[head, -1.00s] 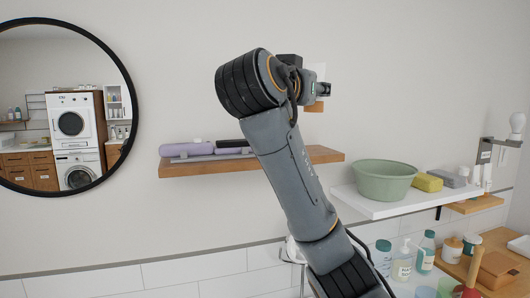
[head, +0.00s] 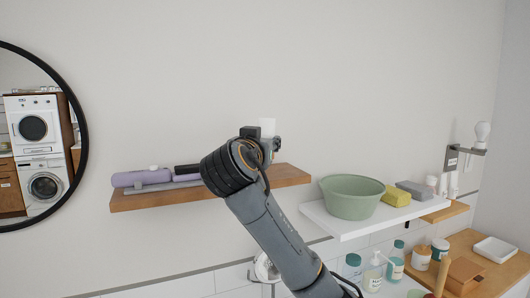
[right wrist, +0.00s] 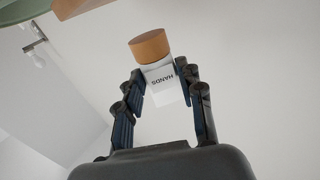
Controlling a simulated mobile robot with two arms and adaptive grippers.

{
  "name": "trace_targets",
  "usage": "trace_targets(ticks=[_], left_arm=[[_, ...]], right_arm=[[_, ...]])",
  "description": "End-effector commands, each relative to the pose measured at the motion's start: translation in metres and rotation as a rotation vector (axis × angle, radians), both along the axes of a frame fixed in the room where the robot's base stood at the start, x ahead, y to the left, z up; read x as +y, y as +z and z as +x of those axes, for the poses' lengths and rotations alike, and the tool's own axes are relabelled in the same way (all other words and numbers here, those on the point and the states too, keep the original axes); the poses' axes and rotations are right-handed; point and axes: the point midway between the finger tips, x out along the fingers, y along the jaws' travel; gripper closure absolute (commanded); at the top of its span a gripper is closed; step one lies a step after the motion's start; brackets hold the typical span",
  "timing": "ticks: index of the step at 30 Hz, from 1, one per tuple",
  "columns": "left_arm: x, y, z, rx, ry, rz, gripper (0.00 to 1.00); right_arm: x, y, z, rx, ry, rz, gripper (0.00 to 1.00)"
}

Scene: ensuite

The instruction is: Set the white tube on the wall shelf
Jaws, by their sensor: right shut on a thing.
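The wooden wall shelf (head: 150,201) runs behind and below the gripper, partly covered by my arm. I cannot tell the gap between tube and shelf. My left gripper is out of view.
A purple roll (head: 140,178), a grey flat item and a dark item lie on the shelf's left part. Its right end (head: 292,175) looks clear. A white shelf (head: 335,224) at right bears a green bowl (head: 352,197) and a yellow sponge (head: 397,197). A round mirror (head: 82,120) hangs left.

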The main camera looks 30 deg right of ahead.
Motion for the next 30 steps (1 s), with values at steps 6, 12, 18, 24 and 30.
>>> trace_targets(ticks=[6,12,18,24,30], left_arm=[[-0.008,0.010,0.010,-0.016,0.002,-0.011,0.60],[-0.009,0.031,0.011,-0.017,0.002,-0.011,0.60],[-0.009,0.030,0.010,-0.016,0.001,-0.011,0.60],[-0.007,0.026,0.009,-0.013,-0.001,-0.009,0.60],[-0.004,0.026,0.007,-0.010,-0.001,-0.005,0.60]], right_arm=[[-0.009,-0.013,0.009,0.001,0.000,-0.002,1.00],[-0.010,-0.038,0.009,0.000,0.001,-0.003,1.00],[-0.010,-0.046,0.009,-0.004,0.001,0.000,1.00],[-0.010,-0.050,0.009,-0.003,0.001,0.000,1.00],[-0.010,-0.049,0.009,-0.001,0.000,0.000,0.40]])
